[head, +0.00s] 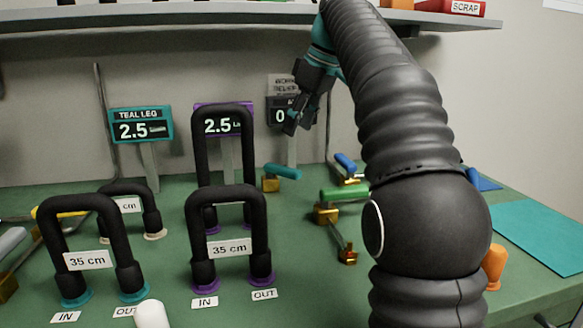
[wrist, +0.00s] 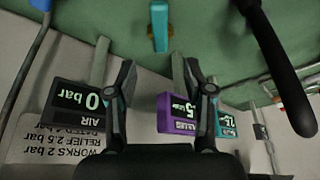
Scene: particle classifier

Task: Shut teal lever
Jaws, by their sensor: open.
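The teal lever (head: 284,171) is a short teal handle on a brass valve body (head: 270,184), standing on the green bench. In the head view its handle points right and slightly down from the brass body. In the wrist view the teal lever (wrist: 160,26) shows at the top centre, beyond my fingertips. My gripper (head: 300,104) is open and empty, in front of the signs and above the lever. The wrist view shows its two fingers (wrist: 160,76) spread apart, with nothing between them touching them.
A green-handled valve (head: 345,194) and a blue-handled valve (head: 346,162) stand right of the lever. Black hose loops (head: 228,190) rise on the left. A purple sign (head: 223,125), teal sign (head: 140,125) and black 0 bar sign (wrist: 88,105) stand behind. A shelf (head: 200,14) hangs above.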

